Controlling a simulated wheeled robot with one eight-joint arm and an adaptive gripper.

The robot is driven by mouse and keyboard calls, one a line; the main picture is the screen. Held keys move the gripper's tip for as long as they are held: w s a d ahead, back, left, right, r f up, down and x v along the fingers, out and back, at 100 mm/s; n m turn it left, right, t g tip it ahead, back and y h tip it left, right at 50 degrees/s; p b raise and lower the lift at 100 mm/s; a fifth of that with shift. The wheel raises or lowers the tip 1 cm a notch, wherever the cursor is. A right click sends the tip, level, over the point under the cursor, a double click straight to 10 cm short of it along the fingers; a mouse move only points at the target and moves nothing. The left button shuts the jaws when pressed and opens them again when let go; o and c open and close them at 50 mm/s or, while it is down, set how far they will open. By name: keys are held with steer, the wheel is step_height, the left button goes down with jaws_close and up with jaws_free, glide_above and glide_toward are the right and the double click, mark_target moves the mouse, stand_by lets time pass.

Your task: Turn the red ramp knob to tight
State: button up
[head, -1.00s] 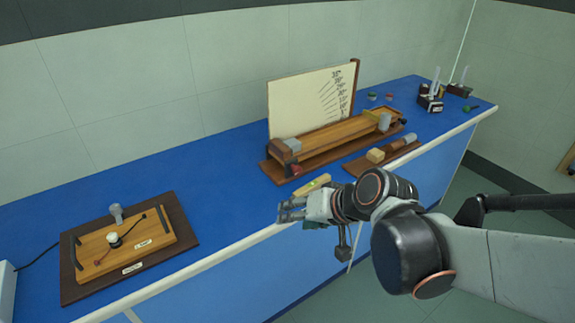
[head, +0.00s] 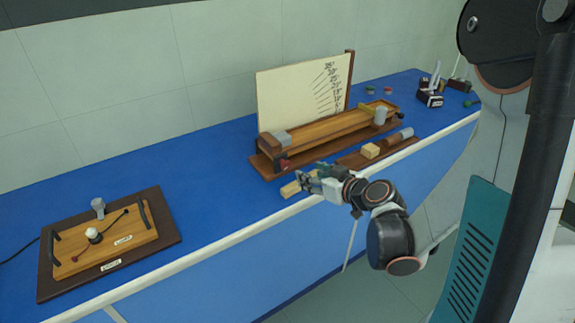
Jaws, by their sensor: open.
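The wooden ramp (head: 330,135) stands on a brown base towards the back of the blue bench, in front of a cream angle board (head: 300,95). The red knob (head: 284,164) is small and dark at the ramp's near left end. Its exact turn cannot be read at this size. My gripper (head: 302,180) is open and empty over the bench's front part, just in front of and slightly right of the knob, apart from it as far as I can tell. Its fingers point up and left towards the ramp's near end.
A pale wooden piece (head: 290,190) lies just beneath my fingers.

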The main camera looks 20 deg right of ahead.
mark_target(288, 166)
steer(key=b+x, duration=0.4)
steer(key=x, duration=0.9)
steer(key=shift+w+a+f, duration=0.1)
steer(key=shift+f, duration=0.05)
steer(key=c, duration=1)
